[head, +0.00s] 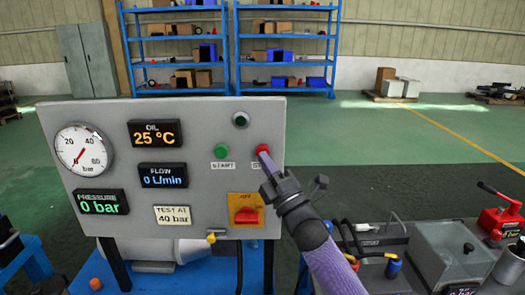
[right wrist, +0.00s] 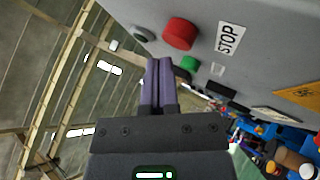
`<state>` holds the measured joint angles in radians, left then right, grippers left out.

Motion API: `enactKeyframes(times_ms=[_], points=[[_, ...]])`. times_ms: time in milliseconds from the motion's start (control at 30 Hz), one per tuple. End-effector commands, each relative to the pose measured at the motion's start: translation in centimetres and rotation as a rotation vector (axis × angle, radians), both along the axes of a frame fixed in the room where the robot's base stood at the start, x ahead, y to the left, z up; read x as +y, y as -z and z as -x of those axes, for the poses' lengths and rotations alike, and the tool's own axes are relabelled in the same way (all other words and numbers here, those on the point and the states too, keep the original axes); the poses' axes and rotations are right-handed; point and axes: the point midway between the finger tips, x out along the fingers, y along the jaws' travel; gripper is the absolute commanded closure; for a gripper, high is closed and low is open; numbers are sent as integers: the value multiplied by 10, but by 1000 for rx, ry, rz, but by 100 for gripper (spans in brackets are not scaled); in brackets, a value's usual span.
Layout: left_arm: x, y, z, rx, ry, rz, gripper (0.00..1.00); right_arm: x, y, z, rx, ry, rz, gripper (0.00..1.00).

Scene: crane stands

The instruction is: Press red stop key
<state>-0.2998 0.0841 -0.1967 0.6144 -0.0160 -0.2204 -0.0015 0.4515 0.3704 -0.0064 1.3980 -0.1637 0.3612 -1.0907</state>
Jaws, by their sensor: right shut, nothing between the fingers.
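The red stop key (head: 262,149) is a round red button at the right of a grey control panel (head: 110,112). In the right wrist view the red stop key (right wrist: 179,33) stands out from the panel beside a STOP label (right wrist: 228,38). My right gripper (head: 266,160) is shut and empty, with its purple fingertips close to the red key. In the right wrist view the gripper's fingertips (right wrist: 158,64) sit just below the key; I cannot tell whether they touch it. The gripper covers part of the STOP label in the head view. My left gripper is not in view.
A green start button (head: 221,151) is left of the red key, and a dark round knob (head: 240,119) is above. A red rotary switch (head: 246,216) on a yellow plate is below.

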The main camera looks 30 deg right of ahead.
Motion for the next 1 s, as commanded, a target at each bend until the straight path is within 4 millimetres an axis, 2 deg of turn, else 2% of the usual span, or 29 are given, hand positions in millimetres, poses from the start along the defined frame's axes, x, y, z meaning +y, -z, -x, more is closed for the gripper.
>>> enactKeyframes(times_ms=[167,600,1000], points=[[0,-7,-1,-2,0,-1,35,3,-1,5,1,-2,-1,100],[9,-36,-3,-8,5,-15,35,21,-2,43,0,-1,-1,100],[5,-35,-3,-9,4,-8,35,22,0,45,0,0,0,100]])
